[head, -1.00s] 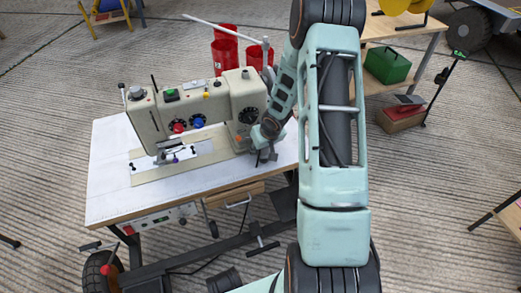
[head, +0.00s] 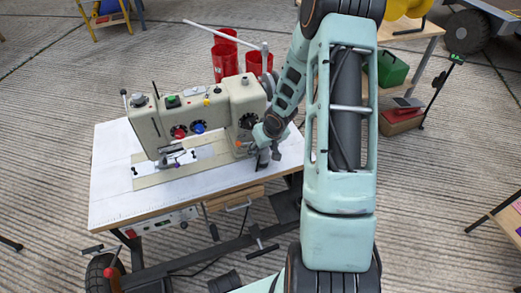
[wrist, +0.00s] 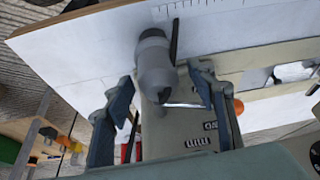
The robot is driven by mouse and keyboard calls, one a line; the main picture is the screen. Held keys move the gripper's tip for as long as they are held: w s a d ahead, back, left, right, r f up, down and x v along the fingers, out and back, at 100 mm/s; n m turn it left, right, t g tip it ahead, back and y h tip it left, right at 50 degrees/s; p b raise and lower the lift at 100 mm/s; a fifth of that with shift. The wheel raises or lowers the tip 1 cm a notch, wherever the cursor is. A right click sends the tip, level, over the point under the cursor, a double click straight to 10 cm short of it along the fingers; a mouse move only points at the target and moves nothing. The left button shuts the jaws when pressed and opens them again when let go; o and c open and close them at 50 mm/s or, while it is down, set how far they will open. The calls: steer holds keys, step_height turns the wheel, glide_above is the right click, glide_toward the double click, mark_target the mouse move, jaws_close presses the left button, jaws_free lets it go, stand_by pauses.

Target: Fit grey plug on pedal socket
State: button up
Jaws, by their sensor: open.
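A grey plug (wrist: 157,72), a stubby cylinder with a darker end, shows in the wrist view against the white tabletop. My gripper (wrist: 160,82) is open, with one blue-grey finger on each side of the plug and small visible gaps. In the head view my gripper (head: 264,158) is at the right end of the beige sewing machine (head: 200,120), low over the tabletop. The plug is not clear there, as my gripper and wrist crowd that spot. I cannot make out the pedal socket surely in either view.
The sewing machine stands on a white table (head: 115,190) with a drawer (head: 235,198) and frame below. Red bins (head: 224,62) stand behind it. A wooden bench with a green box (head: 393,70) is at the back right. The table's front left is bare.

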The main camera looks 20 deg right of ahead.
steer(key=p+v, duration=0.2)
steer(key=v, duration=0.4)
steer(key=shift+s+r, duration=0.15)
steer(key=shift+r, duration=0.15)
